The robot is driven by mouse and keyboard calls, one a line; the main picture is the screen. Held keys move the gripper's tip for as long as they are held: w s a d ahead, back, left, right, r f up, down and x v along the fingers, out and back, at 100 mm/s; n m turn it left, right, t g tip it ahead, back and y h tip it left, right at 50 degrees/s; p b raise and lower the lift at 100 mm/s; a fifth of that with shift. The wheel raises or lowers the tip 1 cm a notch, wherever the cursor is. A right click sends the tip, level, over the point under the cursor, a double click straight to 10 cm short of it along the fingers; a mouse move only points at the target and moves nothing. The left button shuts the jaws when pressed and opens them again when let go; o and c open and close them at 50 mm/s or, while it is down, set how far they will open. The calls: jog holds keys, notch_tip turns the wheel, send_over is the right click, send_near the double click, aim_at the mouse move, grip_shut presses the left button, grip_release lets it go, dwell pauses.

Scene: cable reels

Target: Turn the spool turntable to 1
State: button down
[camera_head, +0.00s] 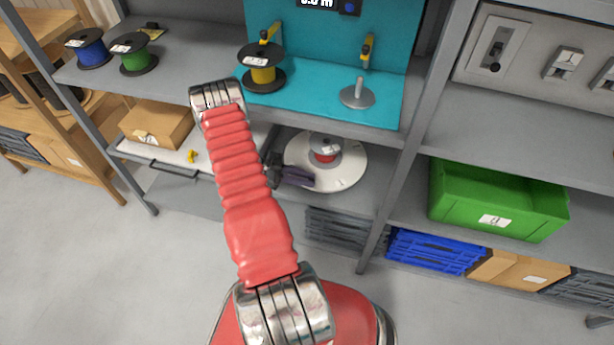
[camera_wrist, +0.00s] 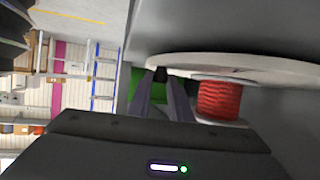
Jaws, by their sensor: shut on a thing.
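The spool turntable (camera_head: 348,176) is a pale round disc on the lower shelf, below the teal board. A red spool (camera_head: 325,156) stands on it; the spool's red winding also shows in the wrist view (camera_wrist: 219,99). The disc's rim (camera_wrist: 240,64) crosses the wrist view. My gripper (camera_head: 308,178) reaches the disc's left side. In the wrist view my gripper (camera_wrist: 163,80) has its fingertips close together at the rim, on a small dark knob (camera_wrist: 160,73) of the turntable, mostly hidden by the fingers. I cannot read any position numbers on the disc.
Above, a teal shelf holds a yellow spool (camera_head: 263,75) and a grey disc with an upright pin (camera_head: 358,95). Blue (camera_head: 90,52) and green (camera_head: 136,60) spools stand at left. A cardboard box (camera_head: 157,124) lies left of my arm. A shelf post (camera_head: 404,150) stands right of the turntable.

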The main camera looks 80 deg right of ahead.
jog(key=shift+d, duration=0.15)
jog(key=c, duration=1.6)
grip_release()
jog(key=v, duration=1.3)
jog(key=shift+w+r, duration=0.2)
jog(key=shift+w, duration=0.1)
jog(key=shift+c, duration=0.3)
